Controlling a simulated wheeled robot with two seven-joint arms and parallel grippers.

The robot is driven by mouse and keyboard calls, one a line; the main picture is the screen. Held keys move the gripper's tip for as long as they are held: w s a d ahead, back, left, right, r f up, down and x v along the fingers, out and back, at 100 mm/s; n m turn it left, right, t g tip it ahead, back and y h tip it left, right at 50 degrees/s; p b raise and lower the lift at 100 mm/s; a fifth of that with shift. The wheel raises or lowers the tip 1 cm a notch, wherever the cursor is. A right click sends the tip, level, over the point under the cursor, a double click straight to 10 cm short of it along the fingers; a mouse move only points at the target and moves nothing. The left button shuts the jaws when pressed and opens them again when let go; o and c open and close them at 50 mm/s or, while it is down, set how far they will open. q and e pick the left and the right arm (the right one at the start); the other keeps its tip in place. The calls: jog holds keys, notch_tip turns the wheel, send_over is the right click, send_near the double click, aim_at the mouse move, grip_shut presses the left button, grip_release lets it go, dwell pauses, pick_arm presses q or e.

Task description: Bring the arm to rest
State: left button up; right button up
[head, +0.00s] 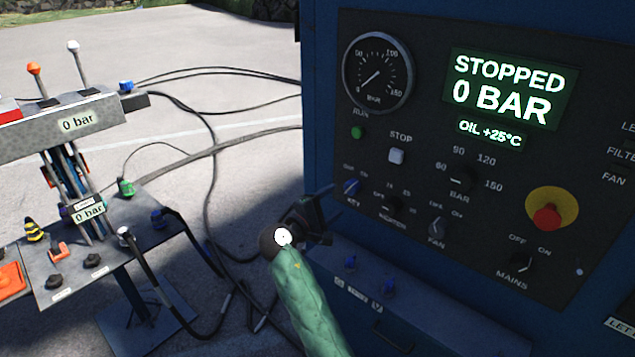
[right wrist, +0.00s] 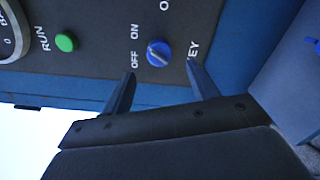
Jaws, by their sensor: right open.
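My right arm (head: 305,300), in a green quilted sleeve, reaches up from the bottom of the head view. My right gripper (head: 322,212) is dark and stands in front of the lower left of the control panel. In the right wrist view its two fingers (right wrist: 162,90) are apart with nothing held between them. The blue key switch (right wrist: 159,53) shows just beyond the fingertips, and it also shows in the head view (head: 351,187). I cannot tell if a finger touches the panel. My left gripper is not in view.
The blue cabinet's panel carries a gauge (head: 377,73), a display reading STOPPED 0 BAR (head: 509,90), a green run button (head: 357,133) and a red emergency button (head: 547,216). A ledge (head: 420,300) juts out below. A valve stand (head: 60,130) with levers and hoses is at left.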

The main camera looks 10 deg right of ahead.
jog(key=w+a+f+m+y, duration=0.1)
jog(key=a+f+m+y, duration=0.3)
jog(key=f+m+y, duration=0.35)
jog(key=s+a+f+m+g+y, duration=0.25)
jog(key=s+f+y, duration=0.35)
jog(key=s+f, duration=0.4)
jog(key=s+d+f+g, duration=0.1)
jog(key=s+f+g, duration=0.1)
jog(key=s+f, duration=0.6)
jog(key=s+d+f+g+y, duration=0.1)
jog(key=s+d+f+g, duration=0.1)
jog(key=s+f, duration=0.7)
jog(key=s+d+f+g, duration=0.1)
jog(key=s+f+g, duration=0.2)
jog(key=s+f, duration=0.5)
jog(key=s, duration=1)
jog(key=shift+d+f+y, duration=0.35)
jog(key=shift+d, duration=0.05)
